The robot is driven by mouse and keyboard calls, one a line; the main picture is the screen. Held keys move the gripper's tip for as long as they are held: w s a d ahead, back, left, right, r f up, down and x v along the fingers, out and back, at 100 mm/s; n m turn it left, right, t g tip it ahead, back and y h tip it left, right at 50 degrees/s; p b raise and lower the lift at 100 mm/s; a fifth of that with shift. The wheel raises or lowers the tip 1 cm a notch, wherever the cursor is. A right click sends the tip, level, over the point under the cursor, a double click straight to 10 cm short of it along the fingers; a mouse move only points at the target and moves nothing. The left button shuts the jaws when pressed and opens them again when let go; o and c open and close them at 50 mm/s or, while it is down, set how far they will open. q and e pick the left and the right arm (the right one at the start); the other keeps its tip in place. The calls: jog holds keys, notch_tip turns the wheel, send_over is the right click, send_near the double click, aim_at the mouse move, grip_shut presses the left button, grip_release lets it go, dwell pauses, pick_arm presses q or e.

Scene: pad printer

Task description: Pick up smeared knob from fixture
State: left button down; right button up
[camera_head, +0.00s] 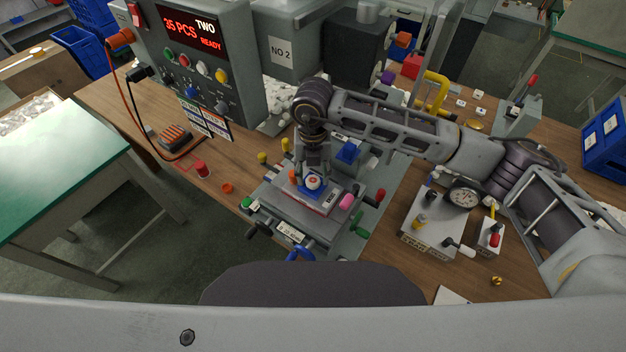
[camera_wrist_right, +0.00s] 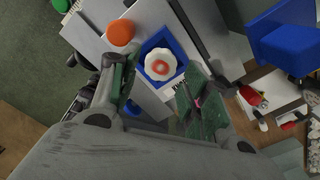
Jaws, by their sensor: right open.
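The smeared knob (camera_head: 313,182) is white with a red-orange mark on top. It sits in a blue square fixture (camera_head: 302,190) on the pad printer's grey table. In the right wrist view the knob (camera_wrist_right: 160,65) shows in the blue fixture (camera_wrist_right: 179,55), with its lobed edge and red smear visible. My right gripper (camera_head: 314,168) points down just above the knob. In the right wrist view its fingers (camera_wrist_right: 155,95) are apart, with the knob beyond and between them, and nothing held. My left gripper is not in view.
An orange knob (camera_wrist_right: 121,32) stands beside the fixture. A pink handle (camera_head: 347,201) and a red handle (camera_head: 380,194) stick up at the table's right. A dial gauge stand (camera_head: 464,195) is further right. The control box (camera_head: 190,60) rises behind left.

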aim_at(313, 183)
jog(key=shift+f, duration=1.35)
jog(key=c, duration=0.5)
